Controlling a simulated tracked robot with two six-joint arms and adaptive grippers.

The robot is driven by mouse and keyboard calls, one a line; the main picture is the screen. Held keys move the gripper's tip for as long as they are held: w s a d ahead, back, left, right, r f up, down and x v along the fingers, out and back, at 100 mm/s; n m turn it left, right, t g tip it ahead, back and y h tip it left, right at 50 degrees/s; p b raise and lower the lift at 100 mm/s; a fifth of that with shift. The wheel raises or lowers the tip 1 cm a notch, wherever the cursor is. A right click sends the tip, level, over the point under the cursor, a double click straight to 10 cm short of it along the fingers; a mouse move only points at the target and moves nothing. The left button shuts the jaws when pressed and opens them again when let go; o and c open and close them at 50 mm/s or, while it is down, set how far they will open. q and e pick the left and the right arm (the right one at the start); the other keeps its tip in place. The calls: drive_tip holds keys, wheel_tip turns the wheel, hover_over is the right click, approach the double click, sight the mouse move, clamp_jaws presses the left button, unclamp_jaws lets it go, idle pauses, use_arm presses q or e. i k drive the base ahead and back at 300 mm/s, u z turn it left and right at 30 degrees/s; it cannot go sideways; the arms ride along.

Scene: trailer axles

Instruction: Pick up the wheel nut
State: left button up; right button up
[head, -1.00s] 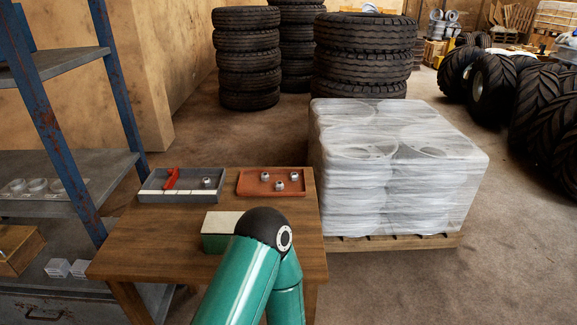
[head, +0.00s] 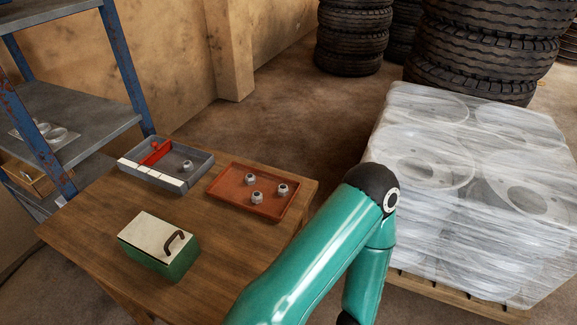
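Several grey wheel nuts show in the head view. One wheel nut (head: 187,166) lies in the grey tray (head: 200,163) at the back left of the wooden table. Three more wheel nuts, such as this one (head: 251,179), lie apart from each other in the red-brown tray (head: 276,208) to its right. My green arm crosses the front right of the table, and its bent joint stands to the right of the red-brown tray. Neither gripper is in view.
A red piece (head: 155,153) lies in the grey tray. A green box with a pale lid and dark handle (head: 150,236) stands at the table's front. A blue-framed shelf (head: 80,105) is on the left. A wrapped pallet stack (head: 470,190) stands on the right. The table (head: 100,215) is partly bare.

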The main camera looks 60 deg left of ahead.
sight(250, 179)
drive_tip(key=z, duration=0.05)
drive_tip(key=i, duration=2.65)
drive_tip(key=u, duration=3)
drive_tip(key=i, duration=0.3)
drive_tip(key=u, duration=2.05)
drive_tip(key=i, duration=0.4)
drive_tip(key=z, duration=0.3)
